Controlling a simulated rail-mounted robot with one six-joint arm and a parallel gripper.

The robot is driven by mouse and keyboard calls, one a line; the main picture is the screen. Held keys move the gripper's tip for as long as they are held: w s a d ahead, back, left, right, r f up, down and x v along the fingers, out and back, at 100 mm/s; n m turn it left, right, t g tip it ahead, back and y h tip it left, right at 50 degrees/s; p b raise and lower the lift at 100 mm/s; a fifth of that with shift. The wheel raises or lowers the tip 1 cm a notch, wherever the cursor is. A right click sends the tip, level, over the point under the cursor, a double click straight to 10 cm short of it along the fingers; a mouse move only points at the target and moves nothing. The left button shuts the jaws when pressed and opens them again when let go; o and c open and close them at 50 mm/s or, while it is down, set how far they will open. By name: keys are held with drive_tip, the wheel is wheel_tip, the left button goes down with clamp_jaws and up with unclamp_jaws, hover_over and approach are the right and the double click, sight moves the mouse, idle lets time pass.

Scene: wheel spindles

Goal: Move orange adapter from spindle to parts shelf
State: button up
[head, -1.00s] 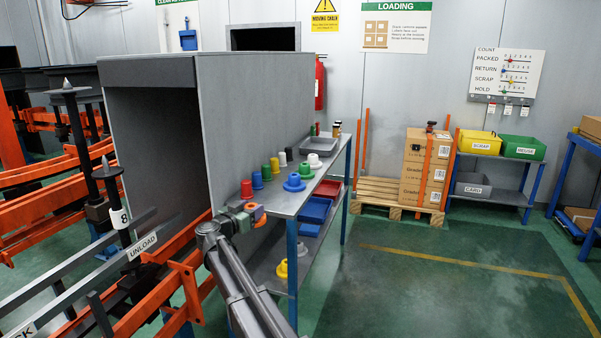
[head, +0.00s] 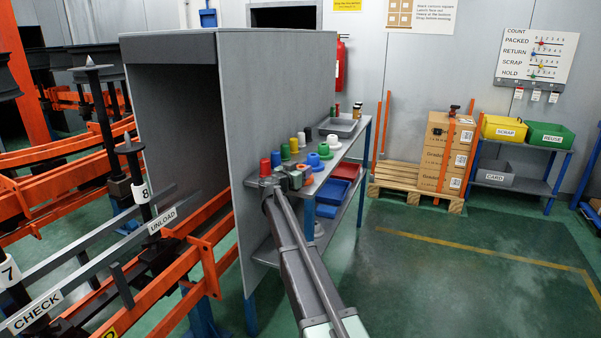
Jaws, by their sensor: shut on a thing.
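My gripper (head: 293,179) is at the end of my arm over the near end of the parts shelf (head: 350,143). It is shut on the orange adapter (head: 308,174), which shows as a small orange patch at the jaws. Whether the adapter touches the shelf top cannot be told. Several coloured adapters stand on the shelf: a red one (head: 265,167) just left of my gripper, a wide blue one (head: 314,162) behind it, and green, yellow and white ones farther back. At left, pointed spindles stand on the conveyor, one near the "8" tag (head: 128,150), with no adapter visible on it.
A large grey booth (head: 285,85) stands directly left of the shelf. A grey tray (head: 338,127) sits at the shelf's far end. Red and blue bins are below the top. Orange rails (head: 205,255) run at left. A pallet with cartons stands at right; green floor is clear.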

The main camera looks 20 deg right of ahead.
drive_tip(key=o, duration=0.6)
drive_tip(key=shift+f, duration=0.1)
drive_tip(key=shift+c, duration=0.2)
drive_tip(key=o, duration=0.4)
drive_tip(key=shift+s+a+r, duration=0.15)
drive_tip(key=shift+a+r, duration=0.05)
drive_tip(key=v, duration=1.1)
drive_tip(key=shift+s+a, duration=0.2)
drive_tip(key=shift+a, duration=0.05)
